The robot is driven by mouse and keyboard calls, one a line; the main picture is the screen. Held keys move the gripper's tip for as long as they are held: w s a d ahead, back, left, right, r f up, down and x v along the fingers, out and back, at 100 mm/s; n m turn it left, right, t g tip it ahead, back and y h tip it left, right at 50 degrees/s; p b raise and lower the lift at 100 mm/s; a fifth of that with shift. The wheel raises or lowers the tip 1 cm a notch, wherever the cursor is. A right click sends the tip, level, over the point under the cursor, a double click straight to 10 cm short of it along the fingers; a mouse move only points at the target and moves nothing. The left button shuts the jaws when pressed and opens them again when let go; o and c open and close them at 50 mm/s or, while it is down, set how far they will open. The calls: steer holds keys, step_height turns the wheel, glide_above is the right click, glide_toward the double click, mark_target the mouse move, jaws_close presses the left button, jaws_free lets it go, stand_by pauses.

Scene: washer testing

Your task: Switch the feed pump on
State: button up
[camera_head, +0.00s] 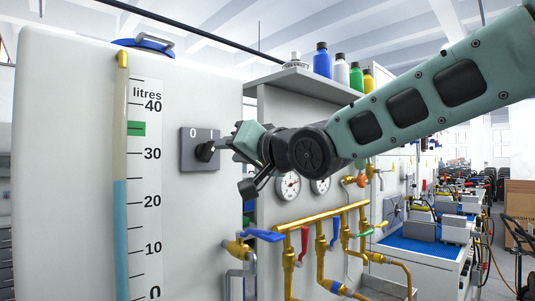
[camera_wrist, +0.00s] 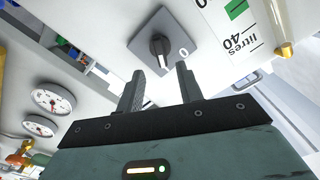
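The switch is a grey square plate (camera_head: 187,160) with a black knob (camera_head: 206,152), marked 0 and I, on the white tank's front, right of the litres scale. Which mark the knob points to is unclear. In the wrist view the knob (camera_wrist: 161,50) shows just past the fingertips, roughly between them. My gripper (camera_head: 226,143) is in front of the switch, to its right in the head view. In the wrist view my gripper (camera_wrist: 160,72) has its two fingers apart with nothing held. Whether a fingertip touches the knob cannot be told.
The litres scale (camera_head: 150,200) shows blue liquid below 30 and a green mark between 30 and 40. Gauges (camera_head: 289,186) and brass pipes with coloured valve handles (camera_head: 262,235) are below and right of my gripper. Bottles (camera_head: 322,62) stand on a shelf above.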

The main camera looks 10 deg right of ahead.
steer(key=v, duration=1)
steer(key=shift+p, duration=0.45)
steer(key=shift+s+d, duration=0.15)
steer(key=s+f+n+g+h, duration=0.1)
steer(key=s+f+g+h, duration=0.2)
steer(key=f, duration=0.8)
steer(key=s+f+n+g+h, duration=0.1)
steer(key=s+f+g+h, duration=0.25)
steer(key=f, duration=0.85)
steer(key=s+d+f+n+g+h, duration=0.1)
steer(key=s+d+f+n+g, duration=0.1)
steer(key=s+f+g, duration=0.2)
steer(key=s+d+f+n+g+h, duration=0.2)
steer(key=s+f, duration=0.6)
steer(key=s, duration=0.5)
steer(key=shift+d+f+n+g, duration=0.35)
steer(key=shift+d+n+g, duration=0.25)
steer(key=shift+g, duration=0.65)
